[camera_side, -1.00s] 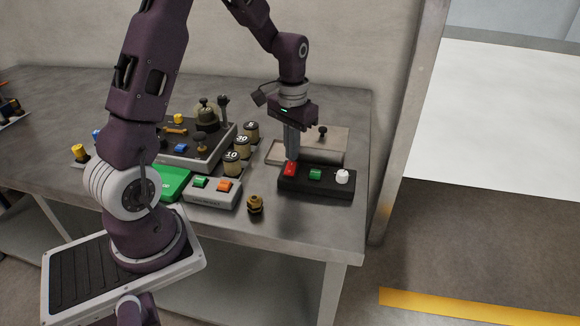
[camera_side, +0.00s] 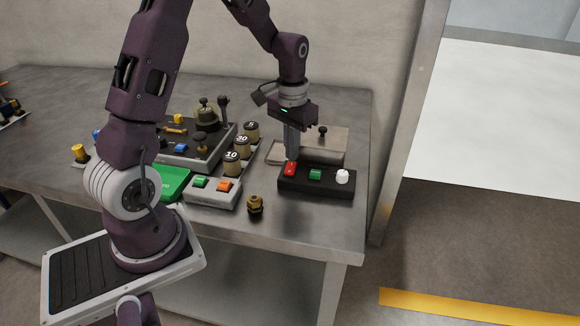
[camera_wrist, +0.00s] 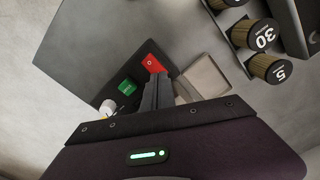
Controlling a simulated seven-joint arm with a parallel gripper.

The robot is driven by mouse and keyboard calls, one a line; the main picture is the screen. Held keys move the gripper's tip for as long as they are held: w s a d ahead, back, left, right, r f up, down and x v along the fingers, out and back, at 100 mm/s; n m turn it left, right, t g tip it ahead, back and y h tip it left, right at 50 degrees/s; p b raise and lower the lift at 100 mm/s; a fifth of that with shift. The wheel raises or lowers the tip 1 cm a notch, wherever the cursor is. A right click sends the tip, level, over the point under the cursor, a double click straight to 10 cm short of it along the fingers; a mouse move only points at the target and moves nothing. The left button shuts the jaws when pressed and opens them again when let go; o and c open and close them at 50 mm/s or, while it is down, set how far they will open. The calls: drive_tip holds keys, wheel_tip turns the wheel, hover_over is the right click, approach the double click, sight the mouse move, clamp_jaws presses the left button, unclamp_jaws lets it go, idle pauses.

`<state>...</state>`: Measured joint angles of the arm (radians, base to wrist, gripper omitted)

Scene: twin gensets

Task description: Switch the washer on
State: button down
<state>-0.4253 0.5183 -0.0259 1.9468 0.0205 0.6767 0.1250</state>
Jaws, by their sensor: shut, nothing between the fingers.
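A black control box (camera_side: 316,188) sits near the table's right front. It carries a red switch (camera_side: 290,169), a green switch (camera_side: 315,174) and a white knob (camera_side: 342,176). No label naming the washer is readable on it. My gripper (camera_side: 291,157) is shut and empty, pointing down at the far end of the red switch. In the wrist view, the fingertips (camera_wrist: 154,77) overlap the near edge of the red switch (camera_wrist: 152,62). I cannot tell whether they touch it. The green switch (camera_wrist: 127,88) and white knob (camera_wrist: 107,107) also show there.
A grey box with green and orange switches (camera_side: 213,193) stands left of the black box, with a brass fitting (camera_side: 255,205) between them. Numbered canisters (camera_side: 231,163) and a lever panel (camera_side: 190,150) stand left. Bare tabletop lies in front.

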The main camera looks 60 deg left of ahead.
sight(292, 164)
drive_tip(key=shift+f, duration=0.9)
idle(0.8)
drive_tip(key=shift+r, duration=3.5)
